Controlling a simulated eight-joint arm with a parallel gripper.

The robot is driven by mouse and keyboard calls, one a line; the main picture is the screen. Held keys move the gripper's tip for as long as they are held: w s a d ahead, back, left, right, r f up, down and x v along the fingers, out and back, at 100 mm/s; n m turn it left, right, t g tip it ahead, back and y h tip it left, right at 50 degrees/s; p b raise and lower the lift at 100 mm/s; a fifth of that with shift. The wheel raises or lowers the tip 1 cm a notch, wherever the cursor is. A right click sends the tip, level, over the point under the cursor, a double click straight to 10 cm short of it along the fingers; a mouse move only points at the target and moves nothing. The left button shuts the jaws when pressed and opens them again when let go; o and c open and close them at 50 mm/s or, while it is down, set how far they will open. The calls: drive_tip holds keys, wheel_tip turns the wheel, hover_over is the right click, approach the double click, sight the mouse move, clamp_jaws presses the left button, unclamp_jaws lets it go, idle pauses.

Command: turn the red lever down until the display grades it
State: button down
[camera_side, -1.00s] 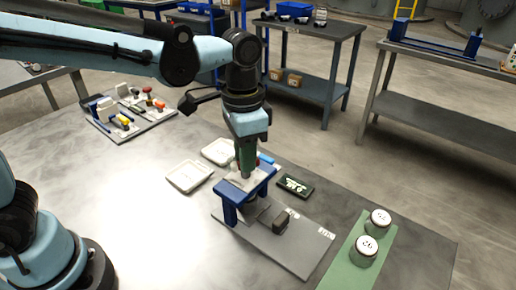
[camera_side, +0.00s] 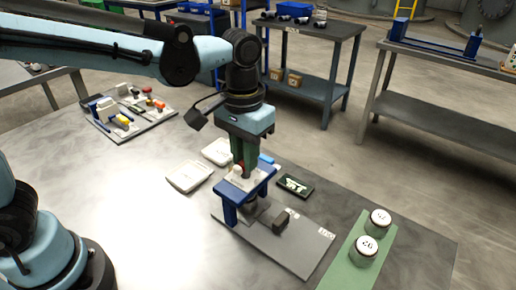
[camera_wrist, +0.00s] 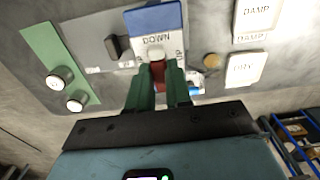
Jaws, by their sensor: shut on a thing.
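The press is a blue frame (camera_side: 230,214) with a white top plate on a grey base plate; the wrist view shows its blue part (camera_wrist: 153,18) and the printed word DOWN. The red lever (camera_wrist: 157,75) stands between my green fingers in the wrist view; a small bit of red (camera_side: 239,170) shows at the fingers in the side view. My gripper (camera_side: 243,166), also in the wrist view (camera_wrist: 158,72), is shut on the lever. The fingers hide much of it. A dark panel with white marks (camera_side: 295,186) lies right of the press; I cannot read it.
A dark block (camera_side: 282,222) sits on the base plate. Two labelled round weights (camera_side: 365,249) stand on a green strip (camera_side: 343,262). Two white trays (camera_side: 188,177) lie left of the press, one marked DAMP (camera_wrist: 257,14) in the wrist view. The table's front left is clear.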

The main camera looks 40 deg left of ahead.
idle(0.3)
drive_tip(key=c, duration=1)
unclamp_jaws()
drive_tip(key=shift+c, duration=0.2)
drive_tip(key=shift+r, duration=0.1)
wheel_tip(320, 180, up, 12)
drive_tip(key=s+a+f+t, duration=0.2)
drive_tip(key=a+f+t, duration=0.1)
drive_tip(key=a+f, duration=0.3)
drive_tip(key=s+a+f+t, duration=0.3)
drive_tip(key=a+f+t, duration=0.1)
drive_tip(key=a+f, duration=0.2)
drive_tip(key=shift+s+a, duration=0.3)
drive_tip(key=shift+a, duration=0.45)
